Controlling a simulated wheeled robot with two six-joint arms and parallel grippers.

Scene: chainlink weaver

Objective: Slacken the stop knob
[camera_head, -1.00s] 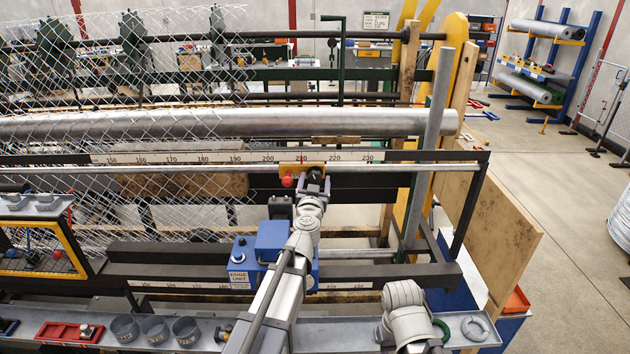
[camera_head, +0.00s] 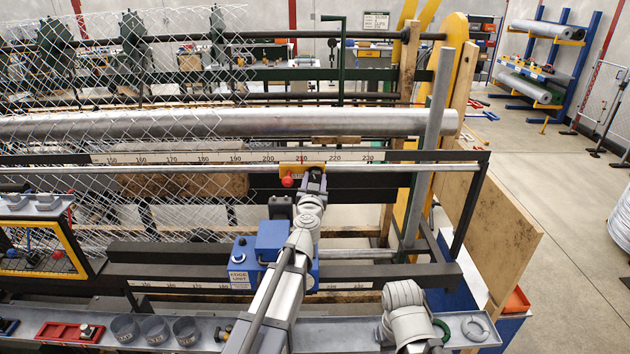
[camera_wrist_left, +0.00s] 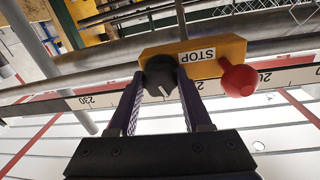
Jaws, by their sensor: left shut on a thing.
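The yellow stop block (camera_head: 303,168) sits on the rail below the number scale, by its 210 mark. In the left wrist view the block (camera_wrist_left: 215,52) carries a STOP label, a red ball (camera_wrist_left: 238,80) on one side and a round black knob (camera_wrist_left: 160,70) with a white pointer line. My left gripper (camera_wrist_left: 162,80) is shut on the black knob, a finger on each side of it. In the head view my left gripper (camera_head: 316,175) hides most of the knob, and the red ball (camera_head: 288,180) shows just left of it. My right gripper is out of view.
A blue edge unit (camera_head: 272,250) stands below the left forearm. A long steel roller (camera_head: 230,124) runs behind the scale bar (camera_head: 120,157). Chain-link mesh hangs at left. A front tray (camera_head: 335,328) holds cups and a red holder (camera_head: 70,332).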

